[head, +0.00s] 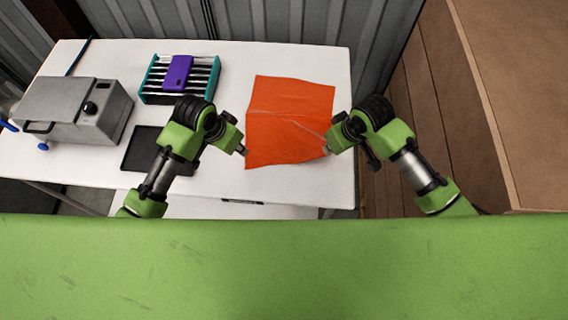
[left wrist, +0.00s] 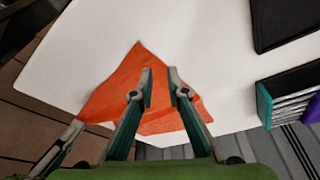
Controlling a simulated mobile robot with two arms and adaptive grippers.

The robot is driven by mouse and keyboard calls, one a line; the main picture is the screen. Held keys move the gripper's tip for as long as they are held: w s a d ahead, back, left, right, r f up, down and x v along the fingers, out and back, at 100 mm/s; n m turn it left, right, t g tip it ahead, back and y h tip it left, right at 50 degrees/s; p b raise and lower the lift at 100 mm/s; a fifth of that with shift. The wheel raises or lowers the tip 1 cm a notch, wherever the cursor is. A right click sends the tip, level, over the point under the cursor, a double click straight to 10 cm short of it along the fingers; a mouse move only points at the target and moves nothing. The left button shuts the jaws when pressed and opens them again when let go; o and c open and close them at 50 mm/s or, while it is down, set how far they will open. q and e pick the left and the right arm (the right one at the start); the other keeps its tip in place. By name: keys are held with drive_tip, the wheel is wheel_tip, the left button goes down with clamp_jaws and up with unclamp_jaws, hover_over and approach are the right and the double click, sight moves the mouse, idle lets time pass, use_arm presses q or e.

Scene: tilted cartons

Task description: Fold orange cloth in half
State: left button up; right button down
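The orange cloth (head: 288,110) lies spread on the right part of the white table, with creases across its middle and toward its right near side. My left gripper (head: 243,151) is at the cloth's near left corner. In the left wrist view, its two fingers (left wrist: 161,73) stand apart over the cloth (left wrist: 125,80), with a gap between the tips. My right gripper (head: 327,149) is at the cloth's near right corner. Part of it also shows at the lower left of the left wrist view (left wrist: 75,128). Whether its fingers pinch the cloth is too small to tell.
On the white table (head: 225,180) stand a grey box-shaped device (head: 65,110) at the left, a teal rack (head: 155,90) with a purple item (head: 180,73), and a black tray (head: 143,150). Brown cartons (head: 500,80) rise at the right. Grey corrugated panels close the back.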

sight(251, 161)
use_arm(q)
drive_tip(key=o, duration=0.5)
drive_tip(key=c, duration=0.3)
drive_tip(key=shift+d+r+n+g+y, duration=0.9)
drive_tip(key=shift+d+r+g, duration=0.5)
drive_tip(key=shift+r, duration=1.3)
drive_tip(key=shift+s+f, duration=0.2)
drive_tip(key=shift+f, duration=2.2)
drive_tip(key=shift+s+f, duration=0.15)
drive_tip(key=shift+f, duration=2.2)
drive_tip(key=shift+f, duration=0.2)
clamp_jaws()
